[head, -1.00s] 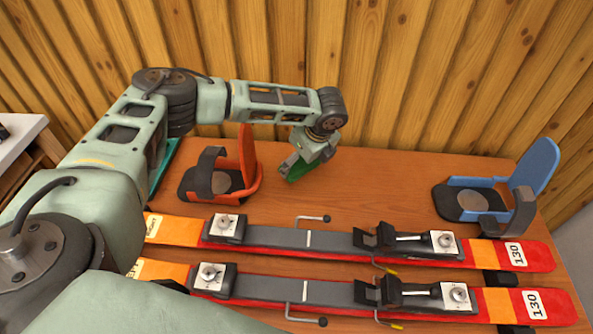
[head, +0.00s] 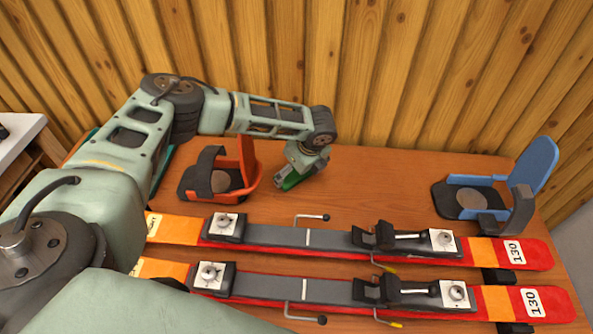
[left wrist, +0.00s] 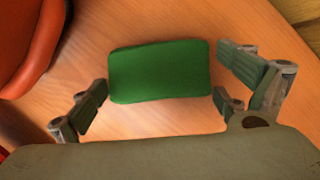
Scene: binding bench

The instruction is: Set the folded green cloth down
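The folded green cloth (head: 291,182) lies on the wooden bench beneath my left gripper (head: 286,181), right of the orange-red boot-shaped holder. In the left wrist view the cloth (left wrist: 160,71) is a flat green rectangle. The fingers of my left gripper (left wrist: 162,93) stand apart on both sides of it, with narrow gaps of bench showing between fingertips and cloth. In the head view the gripper hides part of the cloth. My right gripper is not in view.
The orange-red holder (head: 247,165) stands close left of the left gripper. Two red and orange skis (head: 330,240) lie across the front of the bench (head: 385,180). A blue holder (head: 540,165) stands at the right. The bench between the cloth and the blue holder is clear.

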